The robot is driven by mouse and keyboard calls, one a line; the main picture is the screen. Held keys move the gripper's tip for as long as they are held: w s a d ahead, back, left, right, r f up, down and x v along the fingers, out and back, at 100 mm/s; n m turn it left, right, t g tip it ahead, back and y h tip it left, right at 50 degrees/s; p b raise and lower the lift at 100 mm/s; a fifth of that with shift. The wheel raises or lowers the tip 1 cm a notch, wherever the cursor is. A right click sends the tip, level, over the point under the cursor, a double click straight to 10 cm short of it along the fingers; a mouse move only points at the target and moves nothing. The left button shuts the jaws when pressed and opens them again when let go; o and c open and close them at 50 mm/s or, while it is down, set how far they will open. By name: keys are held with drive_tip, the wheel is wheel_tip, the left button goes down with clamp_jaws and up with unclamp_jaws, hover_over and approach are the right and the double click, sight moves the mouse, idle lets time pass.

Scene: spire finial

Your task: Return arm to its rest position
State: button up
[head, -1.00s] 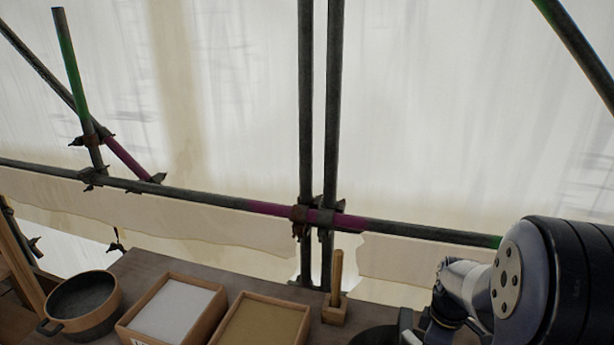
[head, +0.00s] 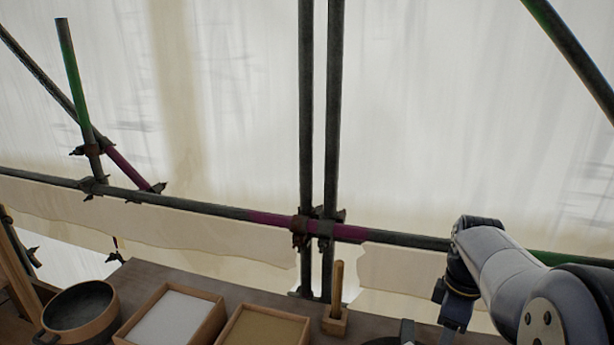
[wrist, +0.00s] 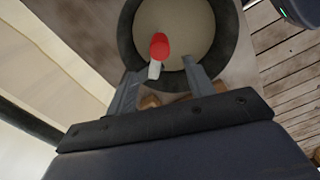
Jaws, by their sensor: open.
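My arm is raised at the right of the head view, and its wrist hangs down over the bench. In the wrist view my gripper (wrist: 159,70) is open, with its two grey fingers apart. A small thing with a red top and white lower part (wrist: 159,48) shows between and beyond the fingertips. It lies against the pale inside of a round, dark-rimmed vessel (wrist: 127,45). I cannot tell how far below the fingers it is. The fingertips cannot be made out in the head view.
On the bench (head: 150,278) stand a dark round pan (head: 80,308), a box of white material (head: 172,318), a box of tan material (head: 262,326) and a wooden block with an upright handle (head: 336,300). Scaffold poles (head: 306,120) and a horizontal pole (head: 200,206) stand behind, before pale sheeting.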

wheel_tip(320, 180, down, 11)
drive_tip(key=shift+r+p, duration=0.2)
drive_tip(key=shift+p, duration=0.1)
drive_tip(key=shift+s+a+r+m, duration=0.1)
drive_tip(key=shift+s+a+m, duration=0.15)
drive_tip(key=shift+a+m, duration=0.45)
drive_tip(key=shift+d, duration=0.2)
drive_tip(key=shift+r, duration=0.15)
